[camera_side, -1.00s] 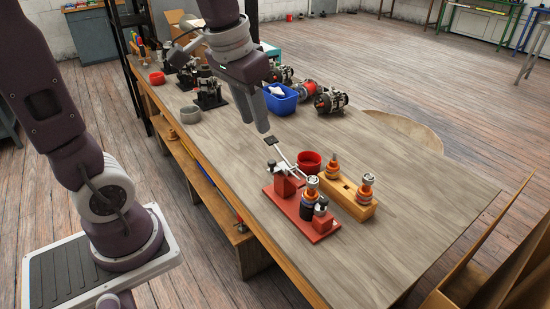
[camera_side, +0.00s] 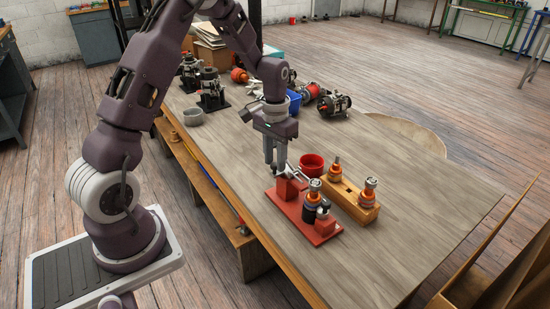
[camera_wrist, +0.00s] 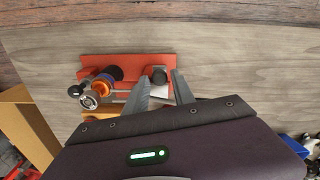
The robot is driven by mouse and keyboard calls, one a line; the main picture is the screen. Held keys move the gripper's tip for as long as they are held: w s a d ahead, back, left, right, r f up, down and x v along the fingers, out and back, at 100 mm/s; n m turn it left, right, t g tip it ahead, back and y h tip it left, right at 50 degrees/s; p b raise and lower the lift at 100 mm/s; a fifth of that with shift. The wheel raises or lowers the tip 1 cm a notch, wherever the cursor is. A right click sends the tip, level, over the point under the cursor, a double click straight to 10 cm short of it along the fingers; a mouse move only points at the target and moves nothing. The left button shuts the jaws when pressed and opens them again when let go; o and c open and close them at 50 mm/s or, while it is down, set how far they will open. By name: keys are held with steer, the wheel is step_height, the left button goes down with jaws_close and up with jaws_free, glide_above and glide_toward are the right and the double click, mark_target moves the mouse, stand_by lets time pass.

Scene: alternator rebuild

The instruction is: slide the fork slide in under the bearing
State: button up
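A red fixture (camera_side: 310,225) stands on the bench with a red block (camera_side: 286,190) at its near-gripper end. At its other end a post carries a stack of orange, purple and dark rings with a silver bearing (camera_side: 315,185) on top; the bearing also shows in the wrist view (camera_wrist: 90,98). A silver piece with a dark knob (camera_side: 323,207) is beside the stack. I cannot tell for sure which metal piece is the fork slide. My gripper (camera_side: 277,166) points down over the red block, by a silver lever (camera_side: 295,173). Its fingers are apart in the wrist view (camera_wrist: 159,80).
A wooden block (camera_side: 350,198) with two ring-stacked posts stands close beside the fixture. A red bowl (camera_side: 312,163) is just behind. Alternators, a blue bin (camera_side: 292,104) and a grey bowl (camera_side: 192,116) lie farther back. The bench right of the wooden block is clear.

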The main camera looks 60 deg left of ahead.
jaws_close()
stand_by(1.4)
